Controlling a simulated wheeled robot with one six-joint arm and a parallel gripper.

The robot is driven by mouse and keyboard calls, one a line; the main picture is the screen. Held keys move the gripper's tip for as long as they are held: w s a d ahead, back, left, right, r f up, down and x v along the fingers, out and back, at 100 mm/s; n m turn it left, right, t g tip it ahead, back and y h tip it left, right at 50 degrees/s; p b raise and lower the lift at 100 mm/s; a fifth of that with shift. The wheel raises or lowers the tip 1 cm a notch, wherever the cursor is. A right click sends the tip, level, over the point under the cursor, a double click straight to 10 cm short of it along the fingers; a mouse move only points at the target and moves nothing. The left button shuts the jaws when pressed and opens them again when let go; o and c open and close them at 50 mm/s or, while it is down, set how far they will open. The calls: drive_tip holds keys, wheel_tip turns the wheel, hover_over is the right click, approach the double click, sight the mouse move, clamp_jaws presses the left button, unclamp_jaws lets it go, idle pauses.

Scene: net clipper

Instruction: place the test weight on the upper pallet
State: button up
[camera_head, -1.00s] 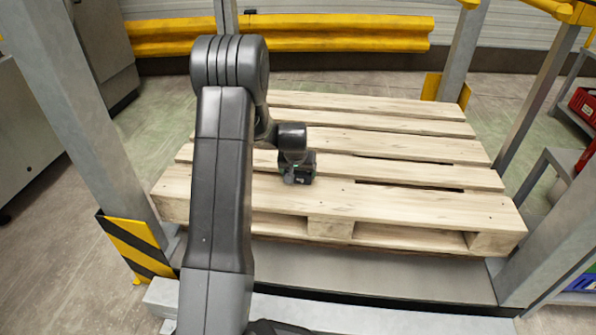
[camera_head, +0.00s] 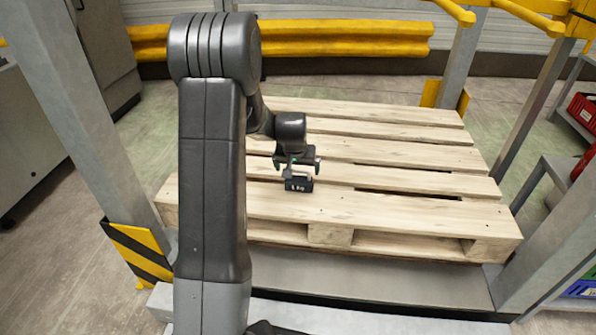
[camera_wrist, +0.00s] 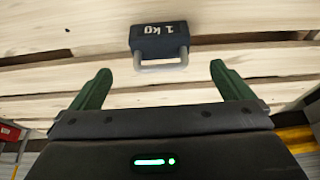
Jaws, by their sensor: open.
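The test weight (camera_head: 298,184) is a small dark block with a grey handle and a white "1 kg" mark. It sits on the wooden pallet (camera_head: 400,211), on a front slat left of the middle. The weight also shows in the wrist view (camera_wrist: 160,42), label visible, with its handle toward my gripper (camera_wrist: 160,85). My gripper (camera_head: 297,165) is open and empty, just above and behind the weight in the head view. In the wrist view its green fingers are spread apart, and the handle lies beyond the fingertips, apart from them.
Grey posts (camera_head: 87,130) stand at the pallet's corners, one with a yellow-black guard (camera_head: 137,250). A yellow rail (camera_head: 345,36) runs behind. A shelf with red bins (camera_head: 582,107) is at the right. The pallet's right side is bare.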

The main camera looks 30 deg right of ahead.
drive_tip(key=shift+v, duration=1.45)
